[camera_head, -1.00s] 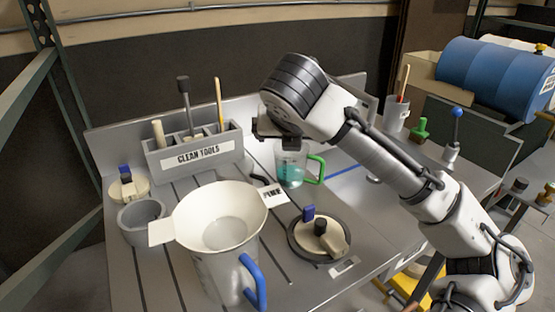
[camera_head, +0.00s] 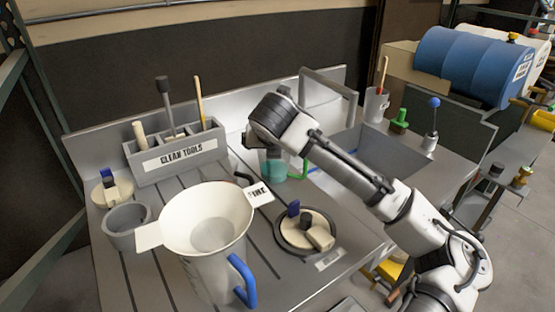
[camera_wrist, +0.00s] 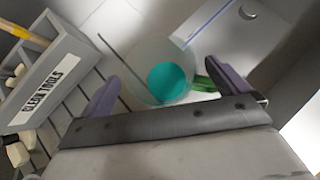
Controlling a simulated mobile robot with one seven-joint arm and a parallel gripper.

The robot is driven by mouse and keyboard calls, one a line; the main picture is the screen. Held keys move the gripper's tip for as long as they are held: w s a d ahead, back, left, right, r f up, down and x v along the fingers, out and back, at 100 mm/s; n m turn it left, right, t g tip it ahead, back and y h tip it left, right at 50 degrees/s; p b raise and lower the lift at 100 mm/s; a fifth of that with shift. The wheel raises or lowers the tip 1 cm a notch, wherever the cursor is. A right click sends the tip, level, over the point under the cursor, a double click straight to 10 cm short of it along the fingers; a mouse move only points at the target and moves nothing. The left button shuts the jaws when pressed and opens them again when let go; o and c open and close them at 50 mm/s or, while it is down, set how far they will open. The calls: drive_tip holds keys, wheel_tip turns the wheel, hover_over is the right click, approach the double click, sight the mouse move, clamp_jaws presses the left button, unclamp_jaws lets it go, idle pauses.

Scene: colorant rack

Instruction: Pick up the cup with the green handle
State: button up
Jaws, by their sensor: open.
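The clear cup with the green handle stands on the grey bench. In the head view its teal contents and cup wall (camera_head: 272,169) show below my wrist, and its green handle (camera_head: 304,170) shows at the right. In the wrist view I look down on the cup (camera_wrist: 168,80), with the teal contents at its bottom and the green handle (camera_wrist: 205,86) at its right. My gripper (camera_wrist: 165,92) is open. Its two purple fingers lie at the left and right, with the cup between and just beyond them. The right finger is close to the handle. I cannot tell whether it touches.
A grey CLEAN TOOLS rack (camera_head: 180,153) stands left of the cup. A large cream funnel (camera_head: 207,205) on a blue-handled jug (camera_head: 212,277) stands in front. A round disc with a blue clip (camera_head: 306,231) lies front right. A grey bowl (camera_head: 127,228) stands at the left.

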drive_tip(key=shift+x, duration=1.2)
drive_tip(key=c, duration=0.9)
drive_tip(key=shift+c, duration=0.2)
drive_tip(key=shift+r, duration=0.2)
